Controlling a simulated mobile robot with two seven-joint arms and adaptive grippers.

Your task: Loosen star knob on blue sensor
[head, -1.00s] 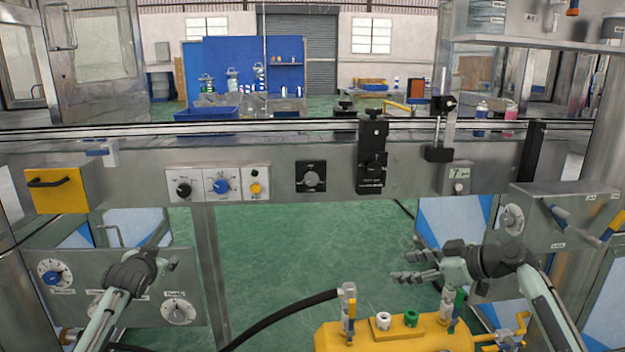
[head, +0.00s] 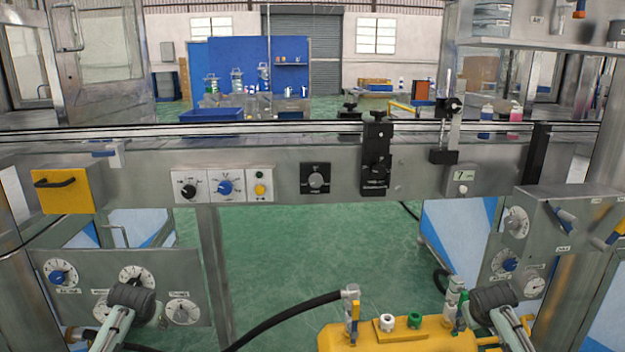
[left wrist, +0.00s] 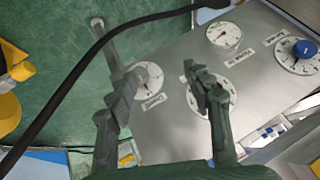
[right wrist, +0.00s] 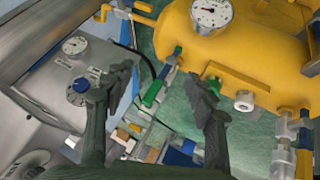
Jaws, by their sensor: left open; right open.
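I cannot pick out a blue sensor with certainty. Black star-like knobs show in the head view: one tops a black block (head: 376,160) on the rail's front, one is on a small black mount (head: 349,112) behind the rail, and one is on a clamp (head: 455,104) on a silver post. My left gripper (left wrist: 165,78) is open and empty in the left wrist view, over the left dial panel. My right gripper (right wrist: 157,80) is open and empty in the right wrist view, near the yellow tank. Both are low and well short of the rail; their fingers are hidden in the head view.
The conveyor rail (head: 290,131) crosses the view, with control boxes (head: 222,186) on its front. A yellow tank (head: 400,337) with valves and a black hose (head: 285,317) stands low in front. The left dial panel (head: 100,270) is at lower left. Green floor shows beneath the rail.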

